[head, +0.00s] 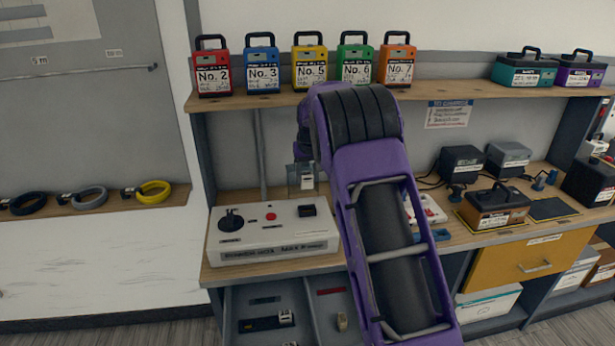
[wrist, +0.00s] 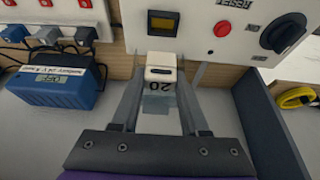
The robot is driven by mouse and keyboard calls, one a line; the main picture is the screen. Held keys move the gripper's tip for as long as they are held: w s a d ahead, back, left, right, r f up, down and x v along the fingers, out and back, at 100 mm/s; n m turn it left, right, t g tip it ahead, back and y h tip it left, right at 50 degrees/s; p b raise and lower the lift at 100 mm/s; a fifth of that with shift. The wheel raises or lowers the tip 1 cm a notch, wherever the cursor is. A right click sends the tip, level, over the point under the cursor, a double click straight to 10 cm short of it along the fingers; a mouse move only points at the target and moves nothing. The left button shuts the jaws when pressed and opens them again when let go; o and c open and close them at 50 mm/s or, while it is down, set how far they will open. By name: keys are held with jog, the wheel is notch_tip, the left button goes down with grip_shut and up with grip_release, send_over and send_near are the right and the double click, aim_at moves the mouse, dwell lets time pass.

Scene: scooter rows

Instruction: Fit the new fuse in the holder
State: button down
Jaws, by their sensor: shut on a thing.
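The fuse (wrist: 160,75), a small pale block with a dark slot and an upside-down "20", is between the fingertips of my gripper (wrist: 160,88) in the wrist view. My gripper is shut on it. In the head view, the fuse (head: 307,183) shows in my gripper (head: 303,178), above the back of a white control box (head: 265,237). A small dark block on this box, apparently the fuse holder (head: 308,210), stands right of the red button. In the wrist view, the holder (wrist: 163,23) has a yellowish face and is apart from the fuse. My arm hides part of the bench.
The box also bears a red button (head: 271,216) and a black knob (head: 231,220). Below it is an open compartment with small parts, including a beige block (head: 342,321). Coloured cases line the upper shelf (head: 450,97). A blue charger (wrist: 65,85) shows in the wrist view.

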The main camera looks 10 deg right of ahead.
aim_at(308, 185)
notch_tip(308, 185, down, 5)
jog(key=shift+s+f, duration=0.1)
jog(key=shift+f+b, duration=0.6)
jog(key=shift+f, duration=0.25)
jog(key=shift+f+b, duration=0.9)
jog(key=shift+f, duration=0.2)
dwell(1.8)
jog(key=shift+c, duration=1.7)
grip_release()
jog(key=v, duration=1.7)
jog(key=shift+s+r, duration=0.15)
